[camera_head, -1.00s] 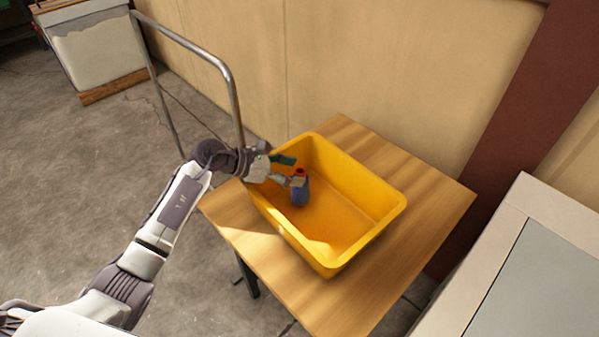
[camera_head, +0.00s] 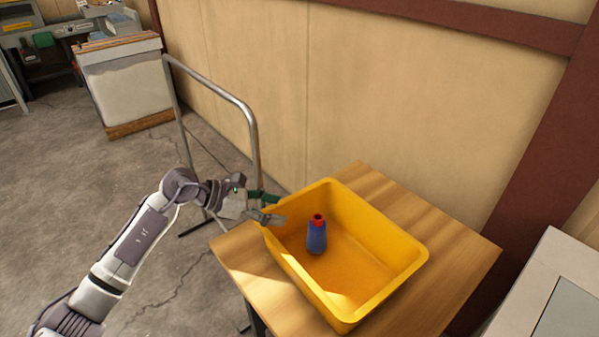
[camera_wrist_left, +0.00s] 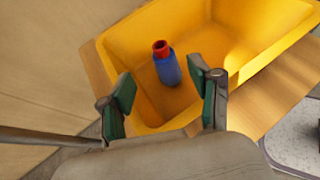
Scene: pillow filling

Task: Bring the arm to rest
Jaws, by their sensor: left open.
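My left gripper (camera_head: 268,208) is open and empty at the left rim of the yellow bin (camera_head: 398,280). In the left wrist view its two green-padded fingers (camera_wrist_left: 165,100) stand wide apart, with the bin (camera_wrist_left: 235,40) beyond them. A blue bottle with a red top (camera_head: 316,236) stands upright inside the bin, apart from the gripper. The bottle (camera_wrist_left: 167,68) also shows beyond the fingers in the left wrist view. My right gripper is not in view.
The bin stands on a wooden table (camera_head: 455,250). A metal rail frame (camera_head: 252,130) stands close behind my left arm. A beige wall (camera_head: 400,110) runs behind the table. A pale cabinet (camera_head: 545,285) is at the right. Open concrete floor (camera_head: 70,200) lies at the left.

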